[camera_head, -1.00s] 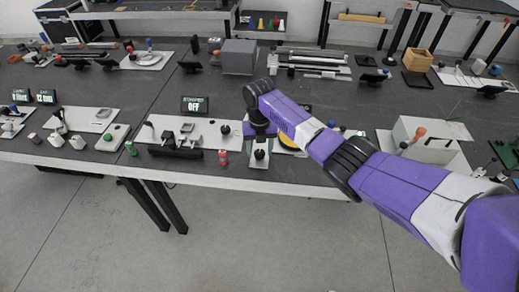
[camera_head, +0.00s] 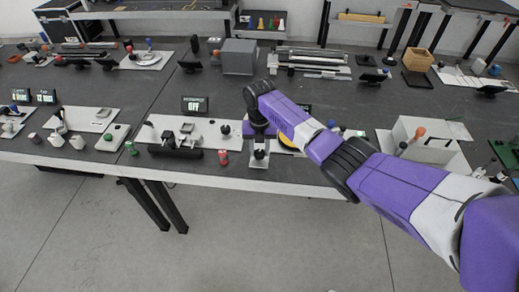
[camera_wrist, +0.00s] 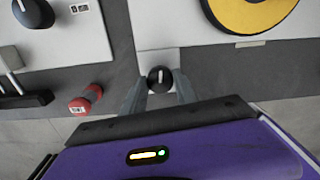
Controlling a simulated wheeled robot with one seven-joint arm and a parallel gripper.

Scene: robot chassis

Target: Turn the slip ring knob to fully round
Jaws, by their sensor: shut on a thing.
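A small round black knob (camera_wrist: 159,79) with a white pointer line sits on a pale plate in the middle of the wrist view, the line pointing roughly up. It also shows small under my wrist in the head view (camera_head: 259,154). My gripper (camera_wrist: 160,86) is shut on the knob, one grey finger on its left and one on its right. In the head view my gripper (camera_head: 259,146) reaches down to the knob near the table's front edge. A yellow ring (camera_wrist: 232,18) lies beyond the knob, up and right, partly cut off by the frame.
Left of the knob lie a red can (camera_wrist: 86,98), a black bar and another black knob (camera_wrist: 33,12) on a white plate. A display (camera_head: 195,105) reading OFF stands behind. A white open box (camera_head: 432,150) stands to the right. The table's front edge is close.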

